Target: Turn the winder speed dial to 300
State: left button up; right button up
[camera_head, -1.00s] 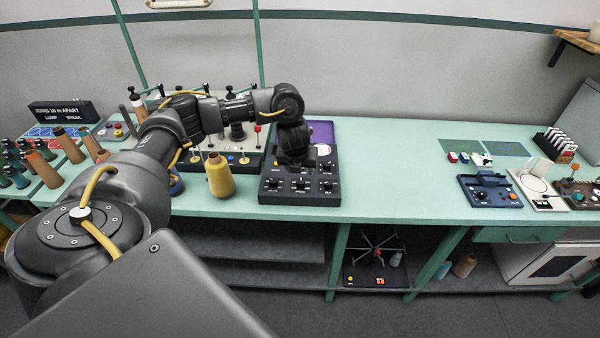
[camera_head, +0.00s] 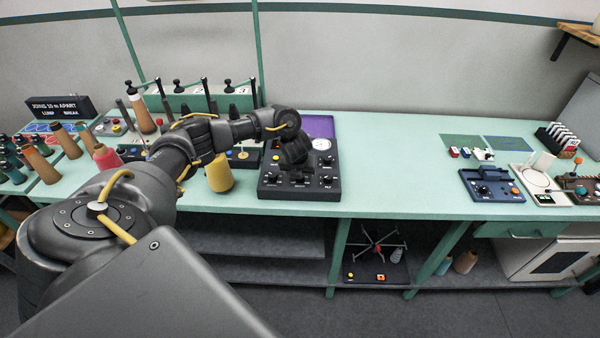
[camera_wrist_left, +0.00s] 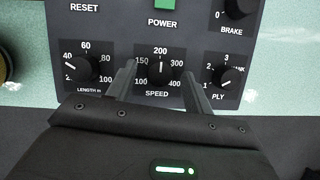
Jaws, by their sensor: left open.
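The winder speed dial (camera_wrist_left: 161,78) is a black knob marked SPEED in the left wrist view. Its scale runs 100, 150, 200, 300, 400, and its white mark appears to point up near 200. The dial sits on the dark winder panel (camera_head: 328,188) at the middle of the bench. My left gripper (camera_wrist_left: 160,68) is open, with one finger on each side of the dial. I cannot tell whether the fingers touch it. In the head view my left wrist hides much of the panel's middle. My right gripper is not in view.
The LENGTH dial (camera_wrist_left: 83,67) and the PLY dial (camera_wrist_left: 226,77) flank the speed dial, with the BRAKE dial (camera_wrist_left: 236,8) above right. A yellow cone (camera_head: 219,174) stands left of the panel. The bench (camera_head: 400,170) right of the panel is clear.

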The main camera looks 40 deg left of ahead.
pick_arm(q)
jog(key=shift+w+f, duration=0.1)
jog(key=shift+f, duration=0.05)
jog(key=shift+c, duration=0.4)
jog(key=c, duration=0.9)
jog(key=shift+f+m+b, duration=0.2)
jog(key=shift+m+b, duration=0.2)
jog(key=shift+b, duration=0.35)
jog(key=m+h+b, duration=0.1)
jog(key=m+b, duration=0.1)
jog(key=b, duration=0.1)
jog(key=m+h+b, duration=0.1)
jog(key=m+b, duration=0.2)
jog(key=m+h+b, duration=0.1)
jog(key=m+b, duration=0.1)
jog(key=b, duration=0.1)
jog(key=shift+a+t, duration=0.25)
jog(key=shift+t, duration=0.15)
jog(key=m+h+b, duration=0.1)
jog(key=m+b, duration=0.1)
jog(key=m, duration=0.1)
jog(key=shift+r, duration=0.1)
jog(key=shift+m+g+b, duration=0.3)
jog(key=shift+m+b, duration=0.05)
jog(key=shift+m, duration=0.15)
jog(key=shift+r, duration=0.1)
jog(key=o, duration=1)
